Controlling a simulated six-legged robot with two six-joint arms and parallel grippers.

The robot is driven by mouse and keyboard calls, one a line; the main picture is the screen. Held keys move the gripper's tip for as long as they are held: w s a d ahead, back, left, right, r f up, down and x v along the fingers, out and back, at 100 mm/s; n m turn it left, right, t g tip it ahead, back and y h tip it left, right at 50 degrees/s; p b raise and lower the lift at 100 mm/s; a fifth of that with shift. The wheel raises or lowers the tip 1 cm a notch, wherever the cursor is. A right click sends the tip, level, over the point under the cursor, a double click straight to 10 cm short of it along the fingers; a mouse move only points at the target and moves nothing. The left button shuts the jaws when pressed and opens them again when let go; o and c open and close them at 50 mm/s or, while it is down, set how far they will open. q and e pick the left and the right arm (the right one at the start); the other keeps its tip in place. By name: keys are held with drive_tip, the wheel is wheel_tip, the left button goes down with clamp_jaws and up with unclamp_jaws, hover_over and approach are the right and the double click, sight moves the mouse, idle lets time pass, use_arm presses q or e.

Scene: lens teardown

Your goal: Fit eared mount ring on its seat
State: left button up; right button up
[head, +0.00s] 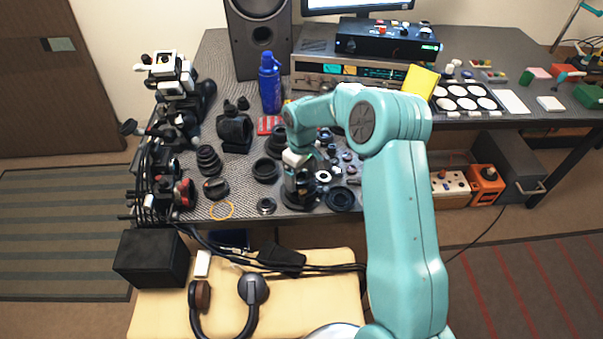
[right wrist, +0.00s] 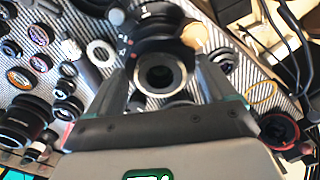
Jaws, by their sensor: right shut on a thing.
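My right gripper (head: 300,190) reaches down over the lens parts at the table's front. In the right wrist view its two fingers (right wrist: 160,80) stand on either side of a round ring with a dark edge and a pale metal inner rim. I take this to be the eared mount ring (right wrist: 160,92); its ears cannot be made out. The gripper is shut on it. A black lens barrel (right wrist: 150,22) lies just beyond the ring. The seat cannot be picked out, and whether the ring touches it is hidden. My left gripper is not in view.
Several loose rings and lens parts crowd around the gripper, including a black ring (head: 341,199) and a black lens (head: 265,170). A yellow ring (head: 221,210) lies near the front edge. A blue bottle (head: 270,83) and a speaker (head: 260,38) stand behind. Headphones (head: 252,289) lie in front.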

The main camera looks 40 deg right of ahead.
idle(0.4)
drive_tip(key=o, duration=0.9)
drive_tip(key=shift+r+p, duration=2.25)
drive_tip(key=shift+r, duration=1.3)
drive_tip(key=shift+f, duration=0.1)
